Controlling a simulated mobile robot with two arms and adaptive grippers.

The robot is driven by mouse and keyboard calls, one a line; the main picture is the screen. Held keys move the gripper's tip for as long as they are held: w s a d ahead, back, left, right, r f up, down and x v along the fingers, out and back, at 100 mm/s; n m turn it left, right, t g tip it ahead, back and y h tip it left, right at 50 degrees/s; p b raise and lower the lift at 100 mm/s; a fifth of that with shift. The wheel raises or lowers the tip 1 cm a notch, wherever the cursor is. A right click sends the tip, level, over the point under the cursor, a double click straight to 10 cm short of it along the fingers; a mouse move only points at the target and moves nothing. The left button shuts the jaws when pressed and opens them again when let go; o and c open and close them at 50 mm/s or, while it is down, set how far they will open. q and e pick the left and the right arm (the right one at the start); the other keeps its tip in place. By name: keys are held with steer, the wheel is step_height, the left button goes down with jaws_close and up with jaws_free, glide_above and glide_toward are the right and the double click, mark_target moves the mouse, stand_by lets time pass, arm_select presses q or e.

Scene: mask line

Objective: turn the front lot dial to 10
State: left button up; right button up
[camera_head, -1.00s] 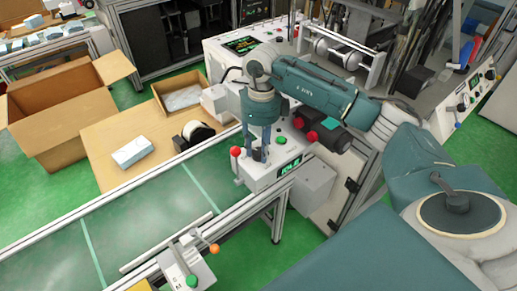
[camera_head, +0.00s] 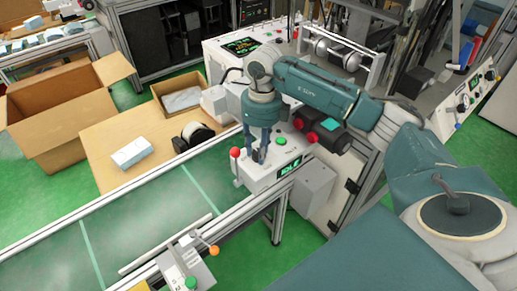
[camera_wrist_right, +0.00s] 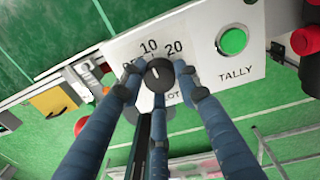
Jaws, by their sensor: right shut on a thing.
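The front lot dial (camera_wrist_right: 159,74) is a small round black knob with a short white mark, in the right wrist view. The mark points up, close to the printed 10 (camera_wrist_right: 149,46); the printed 20 (camera_wrist_right: 174,48) is to its right. My right gripper (camera_wrist_right: 155,90) has its dark-blue fingers closed around the dial, and they cover part of the lettering. In the head view my right gripper (camera_head: 261,156) points down onto the white control box (camera_head: 262,180), where the fingers hide the dial. My left gripper is not in view.
A green button (camera_wrist_right: 233,41) marked TALLY is right of the dial. A red-knobbed lever (camera_head: 235,153) and an IDLE display (camera_head: 289,168) are on the box. The green conveyor (camera_head: 140,220) runs alongside; a small package (camera_head: 132,152) lies on the table beyond.

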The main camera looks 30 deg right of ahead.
steer(key=o, duration=1.2)
steer(key=shift+s+d, duration=0.1)
steer(key=shift+s, duration=0.1)
steer(key=shift+c, duration=0.2)
steer(key=shift+w+r, duration=0.15)
steer(key=shift+r, duration=0.15)
step_height(320, 180, up, 11)
steer(key=shift+d+r, duration=0.15)
steer(key=shift+d, duration=0.15)
